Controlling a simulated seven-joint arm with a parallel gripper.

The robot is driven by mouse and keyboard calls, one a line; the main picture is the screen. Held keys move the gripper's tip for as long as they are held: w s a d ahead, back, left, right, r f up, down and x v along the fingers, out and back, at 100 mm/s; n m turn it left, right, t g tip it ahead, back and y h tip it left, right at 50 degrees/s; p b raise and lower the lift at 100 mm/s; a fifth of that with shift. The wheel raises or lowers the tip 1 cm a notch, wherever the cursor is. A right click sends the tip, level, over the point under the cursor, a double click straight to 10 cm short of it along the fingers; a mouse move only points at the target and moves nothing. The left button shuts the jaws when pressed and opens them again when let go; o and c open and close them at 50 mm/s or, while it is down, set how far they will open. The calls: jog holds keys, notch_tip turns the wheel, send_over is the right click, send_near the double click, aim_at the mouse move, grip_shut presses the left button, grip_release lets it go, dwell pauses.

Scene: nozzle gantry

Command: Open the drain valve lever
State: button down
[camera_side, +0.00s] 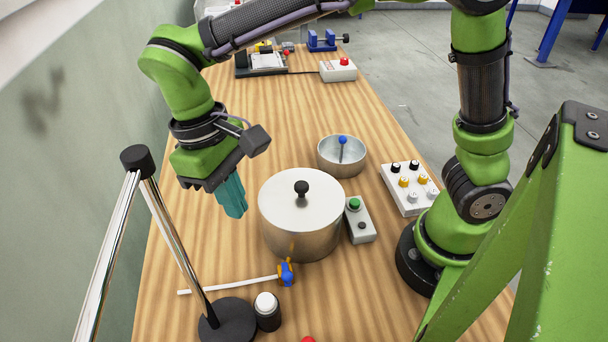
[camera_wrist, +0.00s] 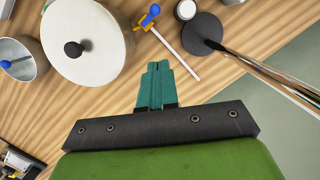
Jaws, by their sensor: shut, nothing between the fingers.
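The drain valve sits low at the front of a steel pot (camera_side: 300,225). It has a small orange body, a blue lever (camera_side: 286,274) and a thin white pipe (camera_side: 232,285) running off to the left. In the wrist view, the blue lever (camera_wrist: 151,16) is at the top middle beside the orange body (camera_wrist: 138,27), and the white pipe (camera_wrist: 178,58) slants down right. My gripper (camera_side: 236,212), with teal fingers, is shut and empty, up and left of the valve and apart from it. The closed fingertips also show in the wrist view (camera_wrist: 157,66).
A lamp stand (camera_side: 228,322) and a white-topped black cylinder (camera_side: 267,311) stand near the pipe. A green-button box (camera_side: 360,220) is right of the pot. A metal bowl (camera_side: 341,157) and a knob panel (camera_side: 408,188) stand farther back. The wood table is clear left of the pot.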

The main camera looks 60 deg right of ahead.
send_near(286, 272)
jog(key=w+f, duration=0.3)
jog(key=f, duration=0.2)
jog(key=shift+s+a+f, duration=0.1)
jog(key=shift+s+f, duration=0.4)
jog(key=shift+s, duration=0.25)
jog(key=shift+s+a+f, duration=0.1)
jog(key=shift+s+f, duration=0.45)
jog(key=shift+s, duration=0.25)
